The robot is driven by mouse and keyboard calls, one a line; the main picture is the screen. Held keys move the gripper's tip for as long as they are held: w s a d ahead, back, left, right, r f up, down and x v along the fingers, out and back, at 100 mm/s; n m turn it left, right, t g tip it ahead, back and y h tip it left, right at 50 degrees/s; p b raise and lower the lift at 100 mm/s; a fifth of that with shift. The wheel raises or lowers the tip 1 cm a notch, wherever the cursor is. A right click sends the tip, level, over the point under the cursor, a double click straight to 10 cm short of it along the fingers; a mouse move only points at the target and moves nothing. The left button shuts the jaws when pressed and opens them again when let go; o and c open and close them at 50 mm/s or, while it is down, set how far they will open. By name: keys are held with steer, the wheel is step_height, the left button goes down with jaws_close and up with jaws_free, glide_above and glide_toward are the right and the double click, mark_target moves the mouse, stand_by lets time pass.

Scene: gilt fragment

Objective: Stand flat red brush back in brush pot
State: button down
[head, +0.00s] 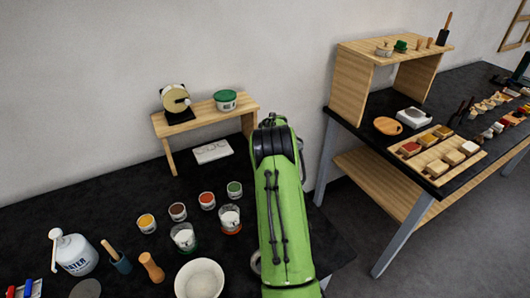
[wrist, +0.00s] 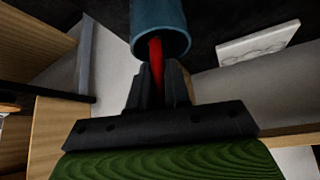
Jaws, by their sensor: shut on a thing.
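The blue brush pot (wrist: 160,18) is at the top middle of the wrist view, its open mouth facing my gripper. My gripper (wrist: 159,78) is shut on the flat red brush (wrist: 156,52), a narrow red strip between the fingertips and the pot. The brush's far end overlaps the mouth and is lost in its shadow. I cannot tell how deep it reaches or whether it touches the wall. In the head view my green arm hides the gripper, and I do not make out the brush or this pot.
A white patterned slab (wrist: 258,43) lies beside the pot, also seen in the head view (head: 212,151). A wooden shelf (head: 205,115) stands behind. Paint jars (head: 207,200), a water bottle (head: 75,254) and a white bowl (head: 200,280) stand left of my arm.

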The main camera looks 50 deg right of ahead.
steer(key=shift+f+b, duration=0.7)
steer(key=c, duration=1.1)
jaws_free()
steer(key=shift+r, duration=0.1)
